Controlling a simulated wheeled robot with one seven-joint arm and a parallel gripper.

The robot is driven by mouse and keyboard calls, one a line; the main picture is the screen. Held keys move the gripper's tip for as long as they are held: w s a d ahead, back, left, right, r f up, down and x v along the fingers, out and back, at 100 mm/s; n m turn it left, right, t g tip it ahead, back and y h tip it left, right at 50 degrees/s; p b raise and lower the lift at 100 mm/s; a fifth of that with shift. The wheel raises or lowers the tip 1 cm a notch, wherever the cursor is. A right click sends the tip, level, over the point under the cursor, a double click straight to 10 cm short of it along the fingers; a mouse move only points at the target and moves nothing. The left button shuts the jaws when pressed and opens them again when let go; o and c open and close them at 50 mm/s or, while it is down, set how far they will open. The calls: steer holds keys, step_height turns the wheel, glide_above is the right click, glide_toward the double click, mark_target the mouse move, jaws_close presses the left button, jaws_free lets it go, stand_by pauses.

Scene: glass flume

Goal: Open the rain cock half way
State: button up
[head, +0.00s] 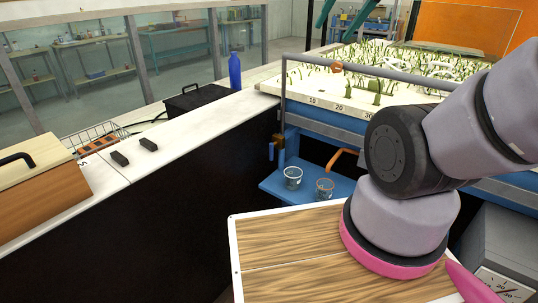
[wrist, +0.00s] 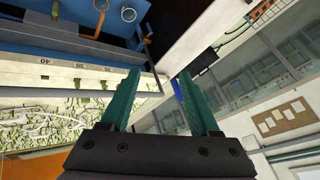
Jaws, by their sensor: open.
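My gripper (wrist: 158,74) shows in the wrist view with two teal fingers spread apart and nothing between them. Its fingers are not visible in the head view. I cannot clearly pick out the rain cock. A small brass-coloured fitting (head: 272,151) sits at the near left corner of the blue flume frame in the head view, too small to identify. The flume bed (head: 350,80) carries green plants and a number scale along its edge. It also shows in the wrist view (wrist: 60,90), where the fingers point past its corner, apart from it.
A white counter (head: 150,135) at left holds a blue bottle (head: 235,71), a black box (head: 196,101) and two dark blocks. A wood-topped board (head: 290,240) lies under my arm.

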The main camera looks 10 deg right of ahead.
steer(key=shift+c, duration=0.7)
